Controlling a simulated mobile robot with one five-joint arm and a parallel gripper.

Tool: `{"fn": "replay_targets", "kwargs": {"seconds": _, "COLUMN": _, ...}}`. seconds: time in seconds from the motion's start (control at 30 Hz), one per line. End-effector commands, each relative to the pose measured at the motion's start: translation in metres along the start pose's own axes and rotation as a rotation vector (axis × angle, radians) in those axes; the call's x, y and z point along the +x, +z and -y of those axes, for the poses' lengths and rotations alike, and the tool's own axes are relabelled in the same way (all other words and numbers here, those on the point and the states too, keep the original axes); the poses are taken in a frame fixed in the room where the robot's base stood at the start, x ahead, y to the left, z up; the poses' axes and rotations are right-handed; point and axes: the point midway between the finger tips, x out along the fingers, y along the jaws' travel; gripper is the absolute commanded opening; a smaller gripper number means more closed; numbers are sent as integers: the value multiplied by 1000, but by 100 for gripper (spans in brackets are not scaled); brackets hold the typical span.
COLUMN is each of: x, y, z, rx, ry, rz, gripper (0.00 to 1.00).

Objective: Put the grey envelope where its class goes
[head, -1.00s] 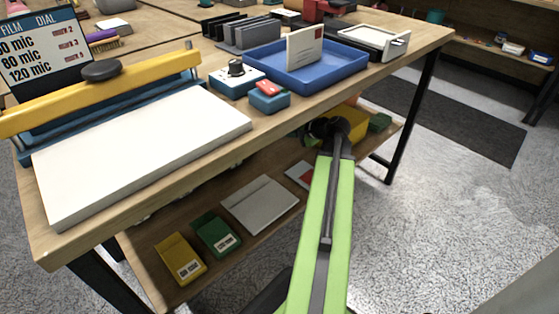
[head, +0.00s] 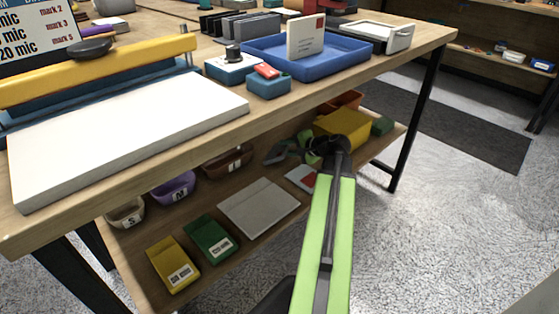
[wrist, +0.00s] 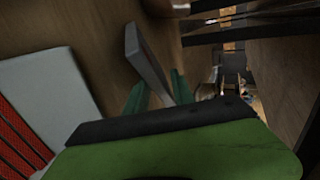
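An upright pale grey-white envelope (head: 306,37) with a red stamp and small print stands in the blue tray (head: 352,62) on the table. My gripper (head: 279,151) is over the lower shelf, below the table edge and well away from the tray, pointing left.
Bins with letter labels (head: 174,190) and yellow and green packs (head: 173,264) are on the lower shelf. A yellow box (head: 342,126) sits right of my gripper. On the table are a trimmer (head: 95,70), a control box (head: 233,68) and a grey slotted rack (head: 248,27).

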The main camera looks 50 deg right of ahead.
Motion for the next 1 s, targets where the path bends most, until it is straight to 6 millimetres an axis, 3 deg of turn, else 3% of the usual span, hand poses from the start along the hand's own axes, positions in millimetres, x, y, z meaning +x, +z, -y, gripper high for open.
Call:
{"fn": "replay_targets", "kwargs": {"seconds": 0.17, "x": -4, "y": 0, "z": 1, "rx": 1, "ry": 0, "rz": -1, "gripper": 29}}
{"fn": "replay_targets", "kwargs": {"seconds": 0.7, "x": -76, "y": 0, "z": 2, "rx": 2, "ry": 0, "rz": -3, "gripper": 29}}
{"fn": "replay_targets", "kwargs": {"seconds": 1.0, "x": -81, "y": -1, "z": -1, "rx": 1, "ry": 0, "rz": -1, "gripper": 29}}
